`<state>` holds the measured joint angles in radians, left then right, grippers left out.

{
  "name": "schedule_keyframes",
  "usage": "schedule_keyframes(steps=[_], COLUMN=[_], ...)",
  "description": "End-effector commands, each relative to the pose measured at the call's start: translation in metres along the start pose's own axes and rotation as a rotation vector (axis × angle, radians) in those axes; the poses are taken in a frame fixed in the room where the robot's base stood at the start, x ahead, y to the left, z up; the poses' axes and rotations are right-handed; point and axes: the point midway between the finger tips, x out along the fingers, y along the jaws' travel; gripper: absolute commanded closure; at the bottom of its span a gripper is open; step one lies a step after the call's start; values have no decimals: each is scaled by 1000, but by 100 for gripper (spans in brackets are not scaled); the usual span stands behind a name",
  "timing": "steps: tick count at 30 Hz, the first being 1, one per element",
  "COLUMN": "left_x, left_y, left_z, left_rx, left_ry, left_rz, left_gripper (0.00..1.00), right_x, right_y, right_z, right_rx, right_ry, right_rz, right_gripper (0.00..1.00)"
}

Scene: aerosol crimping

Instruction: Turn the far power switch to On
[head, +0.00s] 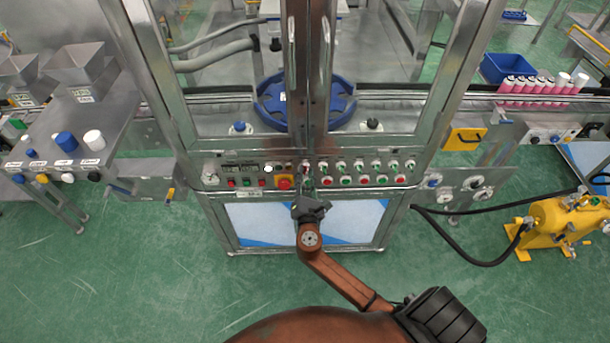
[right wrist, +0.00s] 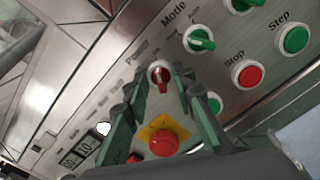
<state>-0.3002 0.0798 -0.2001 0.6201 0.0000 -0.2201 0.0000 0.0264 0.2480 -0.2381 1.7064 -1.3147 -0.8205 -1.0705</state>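The power switch (right wrist: 160,77) is a small red rotary knob in a white ring, beside the word Power on the metal panel in the right wrist view. My right gripper (right wrist: 155,84) is open, with one green finger on each side of the knob. Gaps seem to show between fingers and knob; I cannot tell whether they touch. The knob's handle is nearly upright in the wrist picture. My left gripper is not in view.
A red emergency button on a yellow plate (right wrist: 163,142) sits close below the fingers. Green Mode knobs (right wrist: 199,40) and red and green Step and Stop buttons lie to the right. Glass cabinet doors (head: 235,75) rise above the panel (head: 345,197).

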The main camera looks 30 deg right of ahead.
Motion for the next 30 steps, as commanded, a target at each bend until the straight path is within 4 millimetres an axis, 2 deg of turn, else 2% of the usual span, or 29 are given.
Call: schedule_keyframes(steps=[4, 8, 15, 21, 25, 30], left_x=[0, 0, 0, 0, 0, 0], left_y=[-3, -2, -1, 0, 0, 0], left_z=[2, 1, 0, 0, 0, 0], left_rx=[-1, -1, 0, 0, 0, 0], left_ry=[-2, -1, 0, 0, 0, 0], left_rz=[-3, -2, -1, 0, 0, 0], left_gripper=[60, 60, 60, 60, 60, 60], right_x=[-3, -18, -68, -103, -115, -120], right_y=[0, 0, -1, -1, 0, 0], right_z=[0, -1, -1, -1, 0, 0], right_rx=[0, 1, 1, 0, 1, 1], right_ry=[0, 2, 3, 2, 0, 0], right_rz=[0, -1, -2, -2, -1, 0], right_gripper=[76, 76, 76, 76, 76, 76])
